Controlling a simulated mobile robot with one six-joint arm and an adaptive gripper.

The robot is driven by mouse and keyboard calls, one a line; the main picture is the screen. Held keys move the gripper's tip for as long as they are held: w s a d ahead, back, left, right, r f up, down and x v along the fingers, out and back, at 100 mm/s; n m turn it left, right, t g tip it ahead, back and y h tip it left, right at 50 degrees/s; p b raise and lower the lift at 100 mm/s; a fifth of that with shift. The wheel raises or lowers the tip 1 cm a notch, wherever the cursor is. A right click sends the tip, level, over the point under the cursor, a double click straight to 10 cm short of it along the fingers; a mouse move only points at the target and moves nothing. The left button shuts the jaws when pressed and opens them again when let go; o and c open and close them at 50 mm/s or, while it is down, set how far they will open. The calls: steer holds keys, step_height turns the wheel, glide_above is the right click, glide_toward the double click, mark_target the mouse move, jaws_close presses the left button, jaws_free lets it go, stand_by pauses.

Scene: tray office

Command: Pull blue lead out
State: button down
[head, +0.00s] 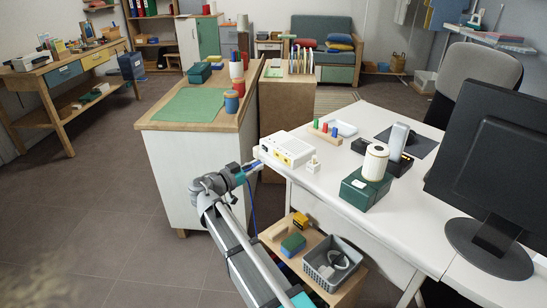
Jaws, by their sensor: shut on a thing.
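A white box (287,148) with yellow sockets on its front stands at the left end of the white desk. A blue lead (253,200) hangs down past the desk's left edge, beside my arm. My gripper (255,168) is at the desk's left corner, just left of the box. It is shut on the blue lead's end, close to the socket side of the box. The fingertips are small here, and I cannot tell whether the plug is still inside a socket.
A small white block (313,165) stands right of the box, with a peg rack (325,133) behind. A green box (366,188) and monitor (490,170) are further right. A low shelf with a grey basket (333,264) is below. A wooden-topped cabinet (175,135) stands behind my gripper.

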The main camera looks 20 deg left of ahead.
steer(key=shift+v, duration=1.1)
